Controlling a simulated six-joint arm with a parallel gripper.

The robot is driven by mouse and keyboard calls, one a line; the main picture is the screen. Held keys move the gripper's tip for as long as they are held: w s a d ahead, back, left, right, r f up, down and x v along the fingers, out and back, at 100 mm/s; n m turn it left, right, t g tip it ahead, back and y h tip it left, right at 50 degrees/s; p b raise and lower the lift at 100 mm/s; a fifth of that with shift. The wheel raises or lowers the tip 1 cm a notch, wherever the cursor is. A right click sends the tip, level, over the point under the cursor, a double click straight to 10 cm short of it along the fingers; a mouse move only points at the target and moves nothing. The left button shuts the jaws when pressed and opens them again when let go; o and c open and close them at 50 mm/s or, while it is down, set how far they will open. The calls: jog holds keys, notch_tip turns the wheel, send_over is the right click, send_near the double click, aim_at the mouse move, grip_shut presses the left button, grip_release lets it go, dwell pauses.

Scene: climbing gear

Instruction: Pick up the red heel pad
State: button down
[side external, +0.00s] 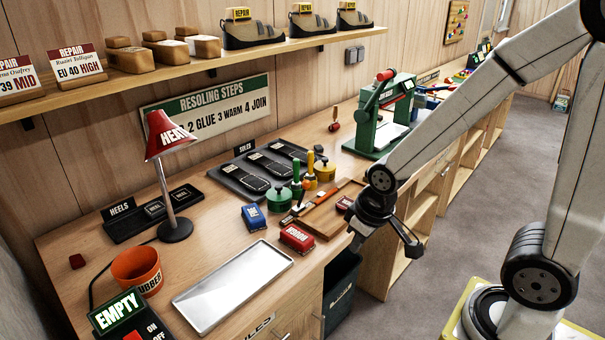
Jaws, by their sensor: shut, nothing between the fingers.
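A small dark red block (77,261), which looks like the red heel pad, lies on the bench at the far left, near the front of the black HEELS tray (122,228). My gripper (387,240) is shut and empty. It hangs near the bench's front edge on the right, beside the wooden tray and far from the red block. The finger detail is small and hard to make out.
An orange RUBBER cup (138,272), red heat lamp (174,228), EMPTY box (118,312) and silver tray (232,285) stand near the block. A shelf overhangs the back.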

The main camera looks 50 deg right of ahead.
dwell(0.4)
grip_release()
jog(key=shift+w+d, duration=0.1)
jog(key=w+d+f+t, duration=0.3)
jog(key=d, duration=0.4)
jog(key=w+d+f+t, duration=0.3)
jog(key=d+t, duration=0.1)
jog(key=d, duration=0.4)
jog(key=w+d+f+t, duration=0.3)
jog(key=d+t, duration=0.1)
jog(key=d, duration=0.3)
jog(key=shift+w+d, duration=0.2)
jog(key=shift+d, duration=0.1)
jog(key=shift+w+f, duration=0.1)
